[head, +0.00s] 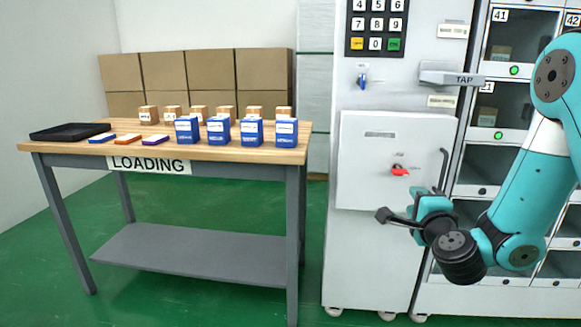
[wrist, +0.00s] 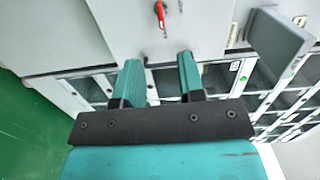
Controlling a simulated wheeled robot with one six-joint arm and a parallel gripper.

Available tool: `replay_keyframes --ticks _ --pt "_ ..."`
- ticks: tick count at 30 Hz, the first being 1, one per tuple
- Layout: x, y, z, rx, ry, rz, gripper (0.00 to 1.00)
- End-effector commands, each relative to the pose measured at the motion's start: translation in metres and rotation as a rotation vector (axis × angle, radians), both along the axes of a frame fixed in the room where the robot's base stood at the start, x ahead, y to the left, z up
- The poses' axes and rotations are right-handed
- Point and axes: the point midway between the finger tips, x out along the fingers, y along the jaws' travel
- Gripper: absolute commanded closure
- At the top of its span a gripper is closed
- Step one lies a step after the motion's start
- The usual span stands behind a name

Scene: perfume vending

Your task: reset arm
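My gripper (head: 385,215) is at the right in the head view, in front of the lower part of the grey vending machine (head: 385,125). My teal arm bends down to it from the right edge. In the wrist view, my gripper (wrist: 160,75) has its two fingers apart with nothing between them. A red knob (head: 399,170) on the machine's front panel is a little above the gripper in the head view. It also shows in the wrist view (wrist: 160,14), beyond the fingertips. I cannot tell the exact gap between gripper and panel.
A bar handle (head: 441,170) sticks out beside the panel, near my wrist. A TAP reader (head: 452,79) juts out above it. Numbered lockers (head: 495,105) stand at the right. The loading table (head: 105,148) at the left holds several boxes and a black tray (head: 70,132). Green floor lies open between.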

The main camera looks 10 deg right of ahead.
Motion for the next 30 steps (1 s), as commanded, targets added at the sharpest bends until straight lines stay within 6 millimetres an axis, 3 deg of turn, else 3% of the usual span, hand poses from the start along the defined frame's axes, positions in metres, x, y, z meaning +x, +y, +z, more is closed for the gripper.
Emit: replay_keyframes --ticks 4,8,12,15,21,29,30 --pt "-0.002 0.070 0.024 -0.141 0.061 0.291 0.64" --pt "-0.031 0.145 0.038 -0.354 0.148 0.631 0.64" --pt "-0.086 0.201 0.041 -0.608 0.247 0.971 0.64" --pt "-0.134 0.223 0.040 -0.795 0.323 1.191 0.64" --pt "-0.219 0.225 0.036 -1.097 0.470 1.527 0.64" --pt "-0.298 0.194 0.040 -1.352 0.638 1.810 0.64" --pt "-0.303 0.190 0.051 -1.366 0.654 1.832 0.64"
